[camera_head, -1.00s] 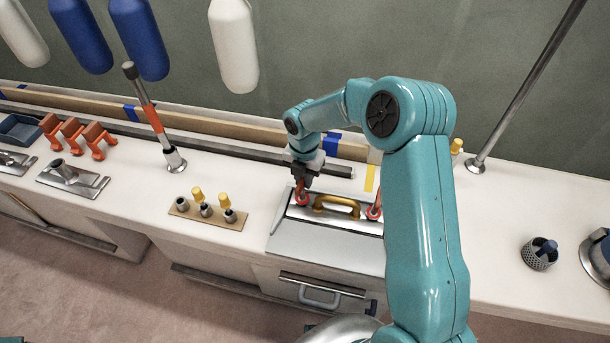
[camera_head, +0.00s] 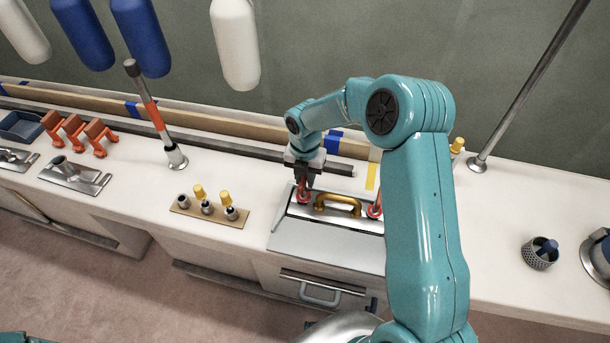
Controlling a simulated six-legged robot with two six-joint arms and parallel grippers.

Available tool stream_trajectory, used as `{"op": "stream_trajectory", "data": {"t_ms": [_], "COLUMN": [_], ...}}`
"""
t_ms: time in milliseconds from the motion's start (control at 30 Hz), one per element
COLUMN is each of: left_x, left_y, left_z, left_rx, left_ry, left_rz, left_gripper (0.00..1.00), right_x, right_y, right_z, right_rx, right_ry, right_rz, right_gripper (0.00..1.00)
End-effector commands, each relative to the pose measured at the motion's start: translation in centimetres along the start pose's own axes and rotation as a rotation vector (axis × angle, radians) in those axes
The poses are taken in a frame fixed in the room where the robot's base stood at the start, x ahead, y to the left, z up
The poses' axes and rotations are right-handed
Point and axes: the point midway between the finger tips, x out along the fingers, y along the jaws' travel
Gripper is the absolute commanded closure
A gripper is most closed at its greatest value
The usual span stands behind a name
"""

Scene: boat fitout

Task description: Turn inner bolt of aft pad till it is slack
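My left gripper is not in view.
A brown board with capped fittings (camera_head: 208,210) lies left of the plate. An upright orange-banded post (camera_head: 152,115) and orange clamps (camera_head: 73,132) stand farther left. A slanted metal pole (camera_head: 525,85) and a perforated cup (camera_head: 540,254) are at the right. White counter is clear between them.

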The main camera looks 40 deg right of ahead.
Motion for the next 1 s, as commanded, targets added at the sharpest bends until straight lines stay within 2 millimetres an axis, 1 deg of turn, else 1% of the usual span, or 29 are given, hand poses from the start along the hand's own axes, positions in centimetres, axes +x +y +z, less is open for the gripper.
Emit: {"op": "stream_trajectory", "data": {"t_ms": [167,267,367,600,700,833,900,1000], "left_x": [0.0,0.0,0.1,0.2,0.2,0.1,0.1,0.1], "left_y": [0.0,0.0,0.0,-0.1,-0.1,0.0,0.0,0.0], "left_z": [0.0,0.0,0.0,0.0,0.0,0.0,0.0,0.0], "left_rx": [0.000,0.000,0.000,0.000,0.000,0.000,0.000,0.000], "left_ry": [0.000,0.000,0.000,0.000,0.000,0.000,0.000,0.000], "left_rz": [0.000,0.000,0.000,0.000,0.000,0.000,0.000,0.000], "left_gripper": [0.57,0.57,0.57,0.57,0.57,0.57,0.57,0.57], "right_x": [-0.4,-1.5,-3.5,-10.1,-12.4,-14.7,-15.5,-16.1], "right_y": [0.1,0.1,0.2,0.2,0.1,0.1,0.1,0.1], "right_z": [0.1,0.2,0.2,0.2,0.2,0.2,0.2,0.1], "right_rx": [0.001,0.000,0.002,0.001,0.001,0.000,0.001,0.001], "right_ry": [-0.004,-0.007,-0.008,-0.007,-0.005,-0.003,-0.002,0.000], "right_rz": [0.004,0.005,0.008,0.007,0.006,0.003,0.002,0.002], "right_gripper": [0.77,0.77,0.77,0.77,0.77,0.77,0.77,0.77]}}
